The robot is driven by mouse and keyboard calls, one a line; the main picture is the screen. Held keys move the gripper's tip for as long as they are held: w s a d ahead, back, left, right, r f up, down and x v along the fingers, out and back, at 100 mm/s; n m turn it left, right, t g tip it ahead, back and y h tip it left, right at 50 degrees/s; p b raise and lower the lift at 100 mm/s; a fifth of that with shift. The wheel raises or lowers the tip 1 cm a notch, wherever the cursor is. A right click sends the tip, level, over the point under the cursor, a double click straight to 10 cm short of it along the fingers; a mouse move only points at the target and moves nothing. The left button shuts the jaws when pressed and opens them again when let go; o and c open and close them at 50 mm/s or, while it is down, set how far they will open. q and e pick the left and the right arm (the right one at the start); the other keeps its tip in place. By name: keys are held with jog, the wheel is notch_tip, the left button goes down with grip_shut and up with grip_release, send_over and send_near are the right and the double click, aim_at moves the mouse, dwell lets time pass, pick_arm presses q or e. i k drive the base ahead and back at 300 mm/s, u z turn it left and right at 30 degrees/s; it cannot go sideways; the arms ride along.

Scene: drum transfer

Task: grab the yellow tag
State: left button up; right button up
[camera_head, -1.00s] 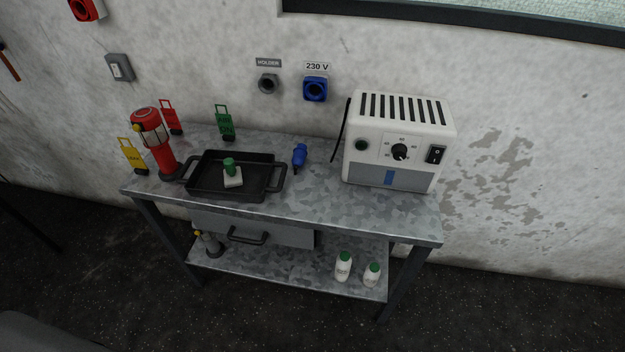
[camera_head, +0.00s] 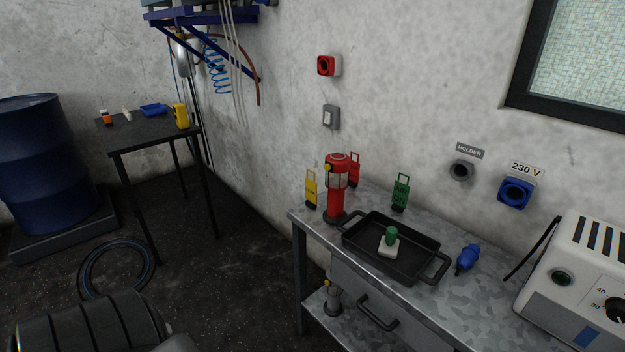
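The yellow tag (camera_head: 311,189) stands upright at the far left corner of the grey metal workbench (camera_head: 463,299). It is just left of a red lantern-like lamp (camera_head: 335,196). A red tag (camera_head: 354,170) stands behind the lamp, and a green tag (camera_head: 400,192) stands farther right. Neither of my grippers shows in the head view.
A black tray (camera_head: 360,238) with a green-knobbed white piece (camera_head: 388,243) lies right of the lamp. A blue plug (camera_head: 467,258) and white power unit (camera_head: 584,277) are farther right. At left are a dark table (camera_head: 150,134), blue drum (camera_head: 42,165) and coiled hose (camera_head: 117,268).

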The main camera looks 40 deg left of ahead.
aim_at(311, 186)
jog(key=u, duration=0.9)
jog(key=i, duration=1.05)
jog(key=z, duration=0.55)
